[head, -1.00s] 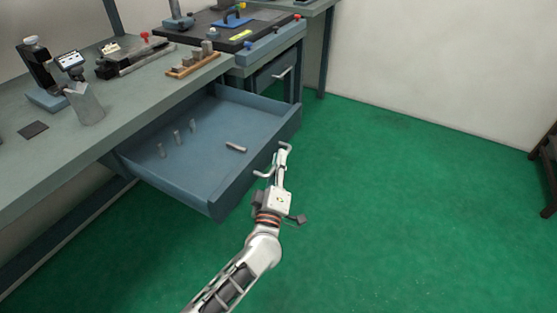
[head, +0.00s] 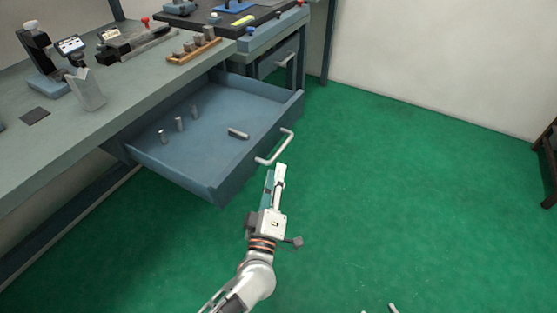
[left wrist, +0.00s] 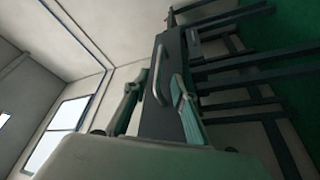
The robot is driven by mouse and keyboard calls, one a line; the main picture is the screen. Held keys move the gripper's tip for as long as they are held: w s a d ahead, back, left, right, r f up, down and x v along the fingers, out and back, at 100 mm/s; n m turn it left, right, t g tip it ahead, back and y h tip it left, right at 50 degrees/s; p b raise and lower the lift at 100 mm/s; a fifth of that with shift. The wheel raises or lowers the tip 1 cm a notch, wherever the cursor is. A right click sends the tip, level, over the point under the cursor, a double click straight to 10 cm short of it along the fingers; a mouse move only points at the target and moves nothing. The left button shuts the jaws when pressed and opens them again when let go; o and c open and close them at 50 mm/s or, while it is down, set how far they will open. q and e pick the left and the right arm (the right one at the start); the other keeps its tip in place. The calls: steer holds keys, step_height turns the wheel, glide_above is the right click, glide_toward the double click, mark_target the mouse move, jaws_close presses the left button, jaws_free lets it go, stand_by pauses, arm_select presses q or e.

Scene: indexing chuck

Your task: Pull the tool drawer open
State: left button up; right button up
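The blue tool drawer (head: 215,178) stands pulled out from under the bench in the head view, its inside in plain sight. Its pale bar handle (head: 275,147) is on the front face. My left gripper (head: 276,170) is just in front of the handle, apart from it. In the left wrist view the handle (left wrist: 158,72) shows beyond and between the two spread fingers of my left gripper (left wrist: 156,85), which is open and empty. Small pale tips at the bottom edge of the head view look like my right gripper (head: 379,309); the rest is cut off.
Several small metal pegs (head: 180,124) and a lying dark cylinder (head: 238,133) are in the drawer. The workbench (head: 125,95) holds a gauge stand, a block and a wooden peg rack (head: 194,50). A second closed drawer (head: 277,62) is behind. Green floor (head: 400,190) to the right is clear.

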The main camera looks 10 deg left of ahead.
arm_select(q)
steer(key=shift+v, duration=1.25)
steer(key=s+a+f+m+g+h+p, duration=0.1)
steer(key=s+a+f+m+g+p, duration=0.2)
steer(key=s+m, duration=0.2)
steer(key=s+a+f+m+g+p, duration=0.3)
steer(key=s+a+m, duration=0.1)
steer(key=s, duration=0.8)
steer(key=s+a+f+m+g+h+p, duration=0.1)
steer(key=s+a+f+m+g+p, duration=0.2)
steer(key=s+m, duration=0.4)
steer(key=shift+s+a+f+g+h+p, duration=0.3)
steer(key=shift+s+a+f+g+p, duration=0.15)
steer(key=shift+s, duration=0.25)
arm_select(e)
steer(key=shift+m, duration=0.4)
steer(key=r, duration=0.3)
steer(key=s+r, duration=0.1)
steer(key=r, duration=0.1)
steer(key=shift+a+r, duration=0.1)
steer(key=shift+a, duration=0.3)
arm_select(q)
steer(key=shift+d, duration=0.1)
arm_select(e)
steer(key=shift+r, duration=0.1)
